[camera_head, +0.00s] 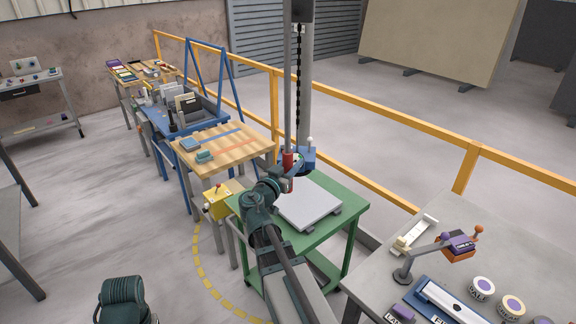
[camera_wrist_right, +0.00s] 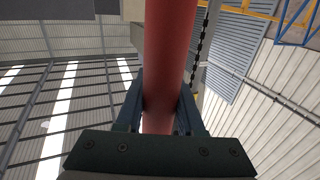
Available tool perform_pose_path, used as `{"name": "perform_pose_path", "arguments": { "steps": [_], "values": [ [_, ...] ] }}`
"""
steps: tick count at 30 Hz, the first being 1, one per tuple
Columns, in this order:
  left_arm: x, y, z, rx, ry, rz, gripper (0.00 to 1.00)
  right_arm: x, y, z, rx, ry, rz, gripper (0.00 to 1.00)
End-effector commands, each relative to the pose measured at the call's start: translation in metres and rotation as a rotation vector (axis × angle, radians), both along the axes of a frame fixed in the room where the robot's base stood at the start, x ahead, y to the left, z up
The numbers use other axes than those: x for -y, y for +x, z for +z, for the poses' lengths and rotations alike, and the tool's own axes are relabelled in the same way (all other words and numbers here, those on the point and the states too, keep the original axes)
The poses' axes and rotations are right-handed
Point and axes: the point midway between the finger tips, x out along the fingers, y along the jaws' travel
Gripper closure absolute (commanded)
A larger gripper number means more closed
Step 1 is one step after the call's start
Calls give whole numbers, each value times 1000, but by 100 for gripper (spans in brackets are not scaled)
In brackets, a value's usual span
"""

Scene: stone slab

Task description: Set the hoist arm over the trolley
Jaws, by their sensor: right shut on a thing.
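The hoist's grey post (camera_head: 306,100) rises behind the green table, with a dark head (camera_head: 301,10) at the top of the picture. A dark chain (camera_head: 297,75) and a thin grey rod (camera_head: 287,90) hang beside it. The rod ends in a red handle (camera_head: 288,160). My right gripper (camera_head: 287,180) is shut around this handle. The right wrist view shows the red handle (camera_wrist_right: 168,60) running up between both fingers. The hoist arm's reach is cut off above. A blue frame trolley (camera_head: 222,118) holding upright slabs stands at the back left. My left gripper is out of view.
A pale slab (camera_head: 308,205) lies on the green table (camera_head: 350,203). A wooden-topped bench (camera_head: 240,150) and yellow control box (camera_head: 222,200) stand left of it. A yellow rail (camera_head: 400,141) runs behind. A grey table (camera_head: 455,215) with tools is at right.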

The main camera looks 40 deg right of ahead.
Motion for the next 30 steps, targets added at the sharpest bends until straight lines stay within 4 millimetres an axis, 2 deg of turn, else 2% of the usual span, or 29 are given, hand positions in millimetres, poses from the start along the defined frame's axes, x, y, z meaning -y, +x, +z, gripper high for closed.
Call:
{"name": "perform_pose_path", "arguments": {
  "steps": [13,14,18,30],
  "values": [
    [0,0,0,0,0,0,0,1,1,0,0,0,1,100],
    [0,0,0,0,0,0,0,1,1,0,0,0,2,58],
    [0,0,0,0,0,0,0,1,1,0,0,0,1,33],
    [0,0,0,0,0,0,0,0,-1,0,0,0,1,33]
  ]
}}
